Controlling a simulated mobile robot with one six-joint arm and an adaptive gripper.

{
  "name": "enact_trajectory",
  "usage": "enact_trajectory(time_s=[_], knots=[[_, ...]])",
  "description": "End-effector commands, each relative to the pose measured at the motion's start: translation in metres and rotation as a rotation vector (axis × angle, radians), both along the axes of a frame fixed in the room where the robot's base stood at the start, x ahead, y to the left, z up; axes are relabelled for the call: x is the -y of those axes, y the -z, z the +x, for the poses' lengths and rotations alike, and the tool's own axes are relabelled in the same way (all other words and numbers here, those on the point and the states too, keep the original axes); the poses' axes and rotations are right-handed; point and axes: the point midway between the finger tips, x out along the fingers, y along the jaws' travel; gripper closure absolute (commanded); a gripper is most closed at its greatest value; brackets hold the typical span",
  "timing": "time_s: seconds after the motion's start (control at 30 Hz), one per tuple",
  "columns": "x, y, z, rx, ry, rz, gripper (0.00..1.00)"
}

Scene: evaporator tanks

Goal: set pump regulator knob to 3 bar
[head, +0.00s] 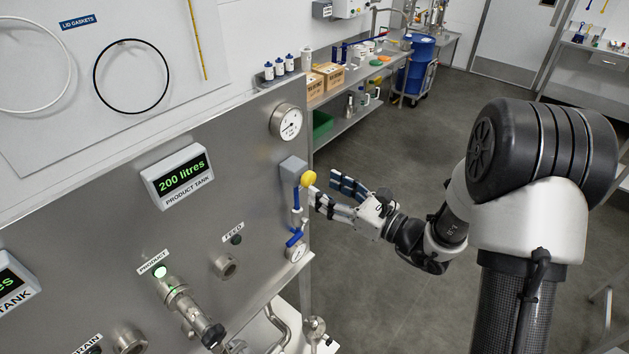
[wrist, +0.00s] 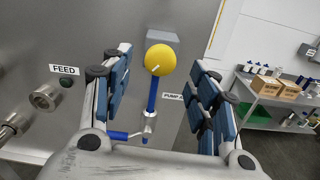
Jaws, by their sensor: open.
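The yellow pump regulator knob (head: 308,179) sits on a grey block on the right end of the steel panel. In the wrist view the knob (wrist: 161,60) is a round yellow dial with a small white mark, centred between the fingers. My gripper (head: 325,190) is open, its blue-padded fingers just right of the knob. In the wrist view my gripper (wrist: 162,95) has one finger on each side, apart from the knob. A round gauge (head: 286,122) is above the knob, and a smaller gauge (head: 297,251) is below it. The gauge readings are too small to tell.
A blue pipe with a blue valve handle (head: 294,237) runs below the knob. A product tank display (head: 178,176) reads 200 litres. The FEED port (head: 226,265) and PRODUCT fitting (head: 182,300) stick out to the lower left. Open floor lies right of the panel.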

Motion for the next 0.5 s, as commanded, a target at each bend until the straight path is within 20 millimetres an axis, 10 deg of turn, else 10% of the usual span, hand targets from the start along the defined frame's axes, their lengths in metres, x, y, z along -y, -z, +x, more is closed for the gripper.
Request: enact_trajectory(time_s=[0.5], knots=[[-0.035,0.0,0.028,-0.001,0.001,0.001,0.46]])
